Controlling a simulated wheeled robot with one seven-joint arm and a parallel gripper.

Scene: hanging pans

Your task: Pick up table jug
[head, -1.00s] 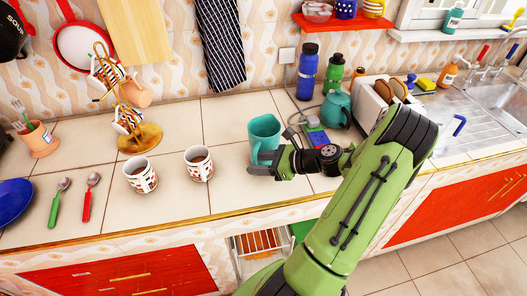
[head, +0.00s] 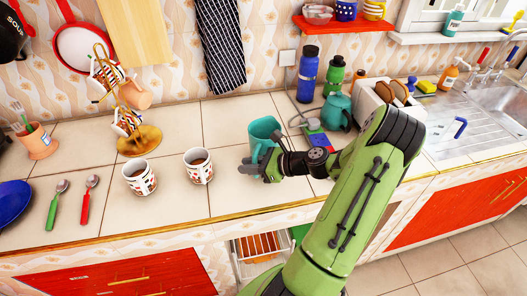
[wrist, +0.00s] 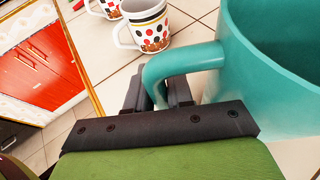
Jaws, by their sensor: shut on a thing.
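The teal table jug (head: 264,131) is on the tiled counter, right of the two patterned mugs, and looks slightly tilted. I cannot tell whether its base touches the counter. My gripper (head: 257,166) is at its near side, shut on its handle. In the wrist view the jug (wrist: 275,75) fills the right side, and its curved handle (wrist: 182,63) runs down between the dark fingers of my gripper (wrist: 158,92). The lower end of the handle is hidden by the fingers.
The counter's front edge (head: 215,215) is close.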

